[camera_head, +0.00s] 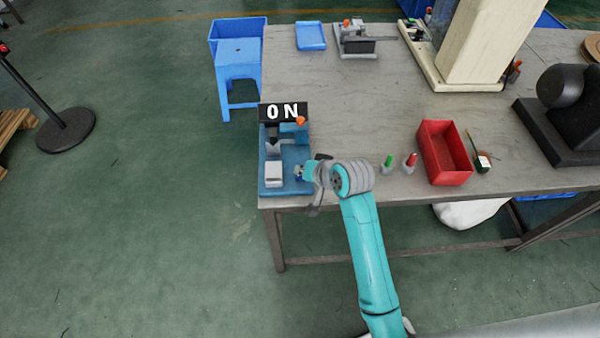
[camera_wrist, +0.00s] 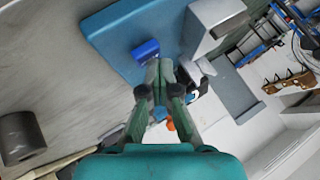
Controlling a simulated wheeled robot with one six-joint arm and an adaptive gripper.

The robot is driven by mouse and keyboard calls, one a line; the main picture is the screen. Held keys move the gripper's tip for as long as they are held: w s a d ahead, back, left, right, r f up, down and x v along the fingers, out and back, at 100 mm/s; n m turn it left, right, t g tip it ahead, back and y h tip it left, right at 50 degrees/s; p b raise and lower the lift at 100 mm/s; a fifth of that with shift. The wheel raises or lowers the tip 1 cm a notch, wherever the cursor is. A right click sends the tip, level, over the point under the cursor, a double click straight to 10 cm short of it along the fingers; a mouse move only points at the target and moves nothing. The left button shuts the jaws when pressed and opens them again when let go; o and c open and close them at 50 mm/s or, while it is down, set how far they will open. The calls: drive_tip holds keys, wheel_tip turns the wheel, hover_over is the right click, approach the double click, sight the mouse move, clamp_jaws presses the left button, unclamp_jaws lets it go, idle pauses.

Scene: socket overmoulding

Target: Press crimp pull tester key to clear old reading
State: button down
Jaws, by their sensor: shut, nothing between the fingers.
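The crimp pull tester (camera_head: 264,187) stands at the left front corner of the table. In the wrist view the blue base (camera_wrist: 112,35) carries a raised dark-blue key (camera_wrist: 146,51). My shut, empty gripper (camera_wrist: 165,75) has its fingertips right beside the key. I cannot tell whether they touch it.
A red bin (camera_head: 445,153), a green-capped item (camera_head: 389,163) and a red-capped item (camera_head: 410,162) stand right of my arm. A blue tray (camera_head: 311,36) and another device (camera_head: 356,42) are farther back. The middle of the table is clear.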

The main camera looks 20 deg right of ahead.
drive_tip(key=shift+r, duration=0.9)
drive_tip(key=shift+r, duration=2.5)
drive_tip(key=shift+t+h, duration=0.4)
drive_tip(key=shift+t, duration=0.2)
drive_tip(key=s+f, duration=0.7)
drive_tip(key=s, duration=0.1)
drive_tip(key=shift+s+a+f, duration=0.15)
drive_tip(key=shift+a+f, duration=0.1)
drive_tip(key=shift+f, duration=0.05)
drive_tip(key=s+n+t+h, duration=0.2)
drive_tip(key=s+n+t, duration=0.1)
drive_tip(key=s, duration=2.1)
drive_tip(key=s+r+n+t, duration=0.1)
drive_tip(key=s+r+n, duration=0.1)
drive_tip(key=s+r, duration=0.5)
drive_tip(key=shift+s+t, duration=0.4)
drive_tip(key=shift+s, duration=1.3)
